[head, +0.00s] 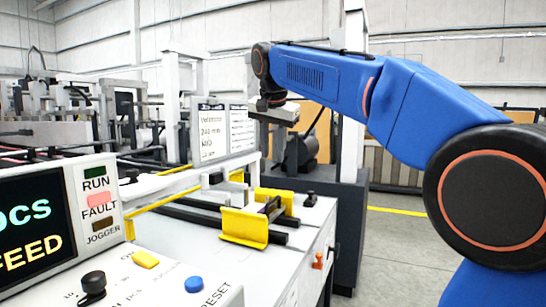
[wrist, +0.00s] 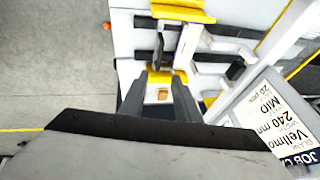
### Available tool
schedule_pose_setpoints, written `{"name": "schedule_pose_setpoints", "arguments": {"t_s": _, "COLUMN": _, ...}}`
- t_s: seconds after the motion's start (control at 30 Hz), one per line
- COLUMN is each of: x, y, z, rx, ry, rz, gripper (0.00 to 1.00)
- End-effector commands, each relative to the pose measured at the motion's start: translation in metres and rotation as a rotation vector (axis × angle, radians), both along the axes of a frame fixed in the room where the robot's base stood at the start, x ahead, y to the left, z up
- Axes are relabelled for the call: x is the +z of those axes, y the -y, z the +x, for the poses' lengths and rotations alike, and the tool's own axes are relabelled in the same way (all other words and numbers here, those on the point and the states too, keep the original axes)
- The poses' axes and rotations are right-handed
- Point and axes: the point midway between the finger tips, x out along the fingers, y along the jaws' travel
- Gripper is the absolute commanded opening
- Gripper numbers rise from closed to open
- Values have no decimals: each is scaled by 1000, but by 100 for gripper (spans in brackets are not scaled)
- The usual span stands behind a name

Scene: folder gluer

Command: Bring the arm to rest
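My blue arm reaches in from the right in the head view, raised and bent, with its wrist pointing down. My gripper (wrist: 158,88) is a grey body with two dark fingers in the wrist view. The fingers stand apart with nothing held between them; the white table top and a yellow guide show through the gap. In the head view my gripper (head: 273,112) hangs in the air above and behind the yellow guides (head: 244,227), apart from them. Its fingers are hard to make out there.
A control panel (head: 83,205) with a lit pink FAULT lamp stands at the front left. A yellow button and a blue RESET button (head: 194,284) sit on the console. A job card (head: 226,130) stands behind the guides; it also shows in the wrist view (wrist: 270,115). Floor right is clear.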

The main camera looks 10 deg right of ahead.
Motion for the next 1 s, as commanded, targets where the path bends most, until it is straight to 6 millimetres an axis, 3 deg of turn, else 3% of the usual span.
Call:
{"name": "schedule_pose_setpoints", "arguments": {"t_s": 0.27, "x": -1, "y": 1, "z": -1, "rx": 2, "ry": 0, "rz": -1, "gripper": 29}}
{"name": "schedule_pose_setpoints", "arguments": {"t_s": 0.43, "x": -12, "y": 16, "z": -22, "rx": 39, "ry": -7, "rz": -14, "gripper": 29}}
{"name": "schedule_pose_setpoints", "arguments": {"t_s": 0.67, "x": -55, "y": 52, "z": -85, "rx": 160, "ry": -23, "rz": -51, "gripper": 29}}
{"name": "schedule_pose_setpoints", "arguments": {"t_s": 1.0, "x": -145, "y": 94, "z": -187, "rx": 337, "ry": -38, "rz": -105, "gripper": 29}}
